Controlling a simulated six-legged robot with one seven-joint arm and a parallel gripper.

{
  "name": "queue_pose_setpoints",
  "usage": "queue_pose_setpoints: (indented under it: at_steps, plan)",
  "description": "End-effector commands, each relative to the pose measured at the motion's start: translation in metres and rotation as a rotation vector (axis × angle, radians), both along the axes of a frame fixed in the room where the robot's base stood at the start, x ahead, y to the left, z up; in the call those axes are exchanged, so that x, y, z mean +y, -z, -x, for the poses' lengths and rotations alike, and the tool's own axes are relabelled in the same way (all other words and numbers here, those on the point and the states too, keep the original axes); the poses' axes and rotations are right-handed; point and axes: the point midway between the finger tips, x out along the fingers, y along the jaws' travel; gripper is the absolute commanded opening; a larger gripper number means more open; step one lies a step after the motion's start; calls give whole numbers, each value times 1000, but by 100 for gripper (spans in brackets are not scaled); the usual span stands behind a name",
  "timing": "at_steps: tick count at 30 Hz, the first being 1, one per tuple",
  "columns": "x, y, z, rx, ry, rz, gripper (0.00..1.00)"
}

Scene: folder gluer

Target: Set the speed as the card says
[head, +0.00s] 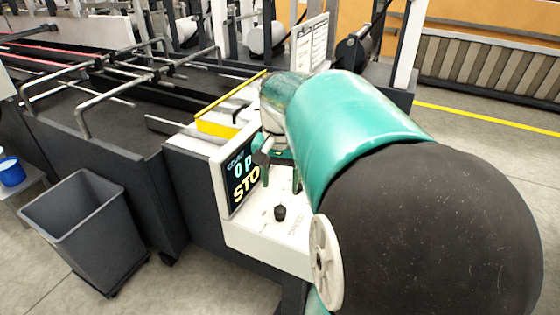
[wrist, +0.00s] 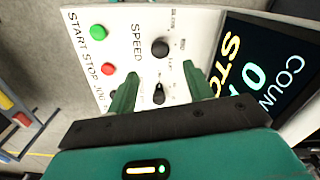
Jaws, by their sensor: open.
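The white control panel (wrist: 190,25) carries a black round knob (wrist: 160,47) beside the printed word SPEED; the knob also shows in the head view (head: 280,212). A second black knob (wrist: 158,93) with a pale pointer mark sits nearer my gripper. My gripper (wrist: 160,73) is open, its green fingers apart on either side of the second knob in the picture, with nothing held. Whether they touch the panel I cannot tell. In the head view my arm partly hides the gripper (head: 281,180). A white card (head: 308,42) with dark print stands behind the panel; its text is too small to read.
A green button (wrist: 97,32) and a red button (wrist: 108,69) are beside the knobs, labelled START and STOP. A dark display (head: 241,175) shows 0 and a cut-off STO. A grey bin (head: 80,225) stands on the floor at left.

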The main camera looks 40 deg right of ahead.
Motion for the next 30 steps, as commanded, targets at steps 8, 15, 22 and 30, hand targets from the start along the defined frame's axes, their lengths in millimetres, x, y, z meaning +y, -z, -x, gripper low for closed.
queue_pose_setpoints:
  at_steps: [8,15,22,30]
  plan:
    - [0,-47,0,-1,0,0,51]
    - [0,-55,0,0,0,0,51]
    - [0,-54,0,0,0,0,51]
    - [4,-54,0,-8,-14,2,51]
